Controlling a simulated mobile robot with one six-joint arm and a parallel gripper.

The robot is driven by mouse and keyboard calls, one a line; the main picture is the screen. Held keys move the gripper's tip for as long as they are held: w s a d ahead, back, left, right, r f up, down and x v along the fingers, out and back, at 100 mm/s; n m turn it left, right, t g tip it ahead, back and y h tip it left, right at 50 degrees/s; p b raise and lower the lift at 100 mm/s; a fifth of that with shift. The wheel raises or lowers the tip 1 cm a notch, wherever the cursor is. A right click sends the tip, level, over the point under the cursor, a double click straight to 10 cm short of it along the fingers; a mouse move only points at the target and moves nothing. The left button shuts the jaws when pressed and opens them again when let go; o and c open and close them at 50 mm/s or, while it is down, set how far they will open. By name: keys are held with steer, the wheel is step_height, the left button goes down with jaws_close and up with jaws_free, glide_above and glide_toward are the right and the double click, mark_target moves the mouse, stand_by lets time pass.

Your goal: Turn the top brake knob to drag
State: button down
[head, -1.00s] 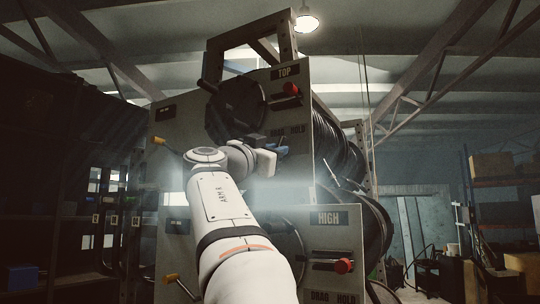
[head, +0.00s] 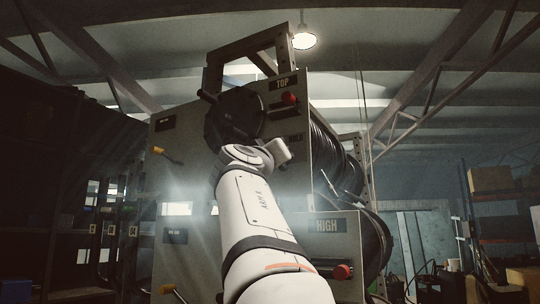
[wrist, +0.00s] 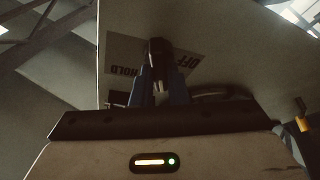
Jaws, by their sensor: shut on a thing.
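The panel marked TOP (head: 282,83) is on the upper right of the grey machine in the head view. A red knob (head: 289,98) on a dark lever sits just below that label, with nothing touching it that I can see. In the head view my wrist hides my gripper's fingers, in front of the panel below the red knob. In the wrist view my gripper (wrist: 160,82) has its blue-grey fingers shut on a dark knob-like piece (wrist: 157,50). I cannot tell which setting the knob points to.
A round dark disc (head: 232,118) with a handle stands left of the TOP panel, close to my wrist. Black hose reels (head: 375,240) fill the right side. Yellow-ended handles (head: 159,151) stick out at left.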

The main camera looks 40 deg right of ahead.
steer(key=shift+s+r+n+t, duration=0.2)
steer(key=shift+n+t, duration=0.2)
steer(key=shift+n, duration=0.3)
steer(key=c, duration=1.5)
jaws_free()
steer(key=shift+d+f+y, duration=0.1)
steer(key=shift+d+y, duration=0.15)
steer(key=shift+y, duration=0.05)
steer(key=shift+o, duration=0.3)
steer(key=shift+w+a, duration=0.1)
steer(key=b+v, duration=0.4)
steer(key=v, duration=0.4)
steer(key=shift+f, duration=0.1)
